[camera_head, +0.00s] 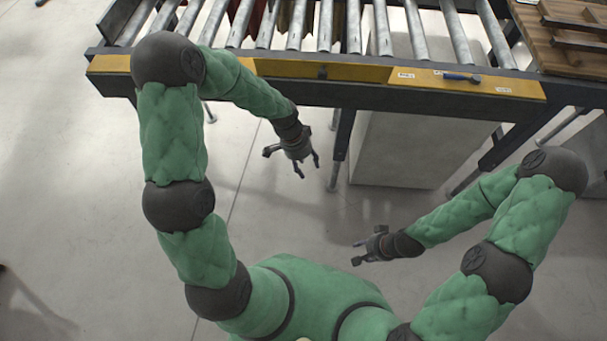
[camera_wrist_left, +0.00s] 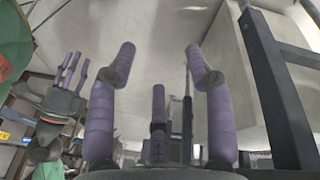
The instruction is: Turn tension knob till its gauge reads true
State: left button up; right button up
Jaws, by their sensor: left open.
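The yellow front rail (camera_head: 290,68) of a roller conveyor crosses the top of the head view. A small dark knob-like part (camera_head: 322,72) sits on it. Further right, a dark blue handle-shaped piece (camera_head: 460,77) lies between two small white labels. I cannot tell which part is the tension knob, and no gauge reading is legible. My left gripper (camera_head: 293,163) is open and empty, below and in front of the rail. Its spread fingers (camera_wrist_left: 160,75) show in the left wrist view with nothing between them. My right gripper (camera_head: 357,252) is open and empty, lower and nearer my body.
Metal rollers (camera_head: 327,25) lie behind the rail. A dark leg (camera_head: 341,140) and a pale box-like block (camera_head: 400,150) stand below it. A wooden tray-like piece (camera_head: 565,45) is at the top right. The floor between my arms is clear.

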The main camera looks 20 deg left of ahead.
pick_arm(q)
jog(key=shift+s+d+f+n, duration=0.15)
jog(key=shift+s+f, duration=0.25)
jog(key=shift+f, duration=0.1)
jog(key=shift+s+d+f+n, duration=0.1)
jog(key=shift+s+f+n, duration=0.05)
jog(key=shift+s+f, duration=0.3)
pick_arm(e)
jog(key=shift+s+f, duration=0.2)
jog(key=shift+s, duration=0.15)
pick_arm(q)
jog(key=shift+w+f, duration=0.1)
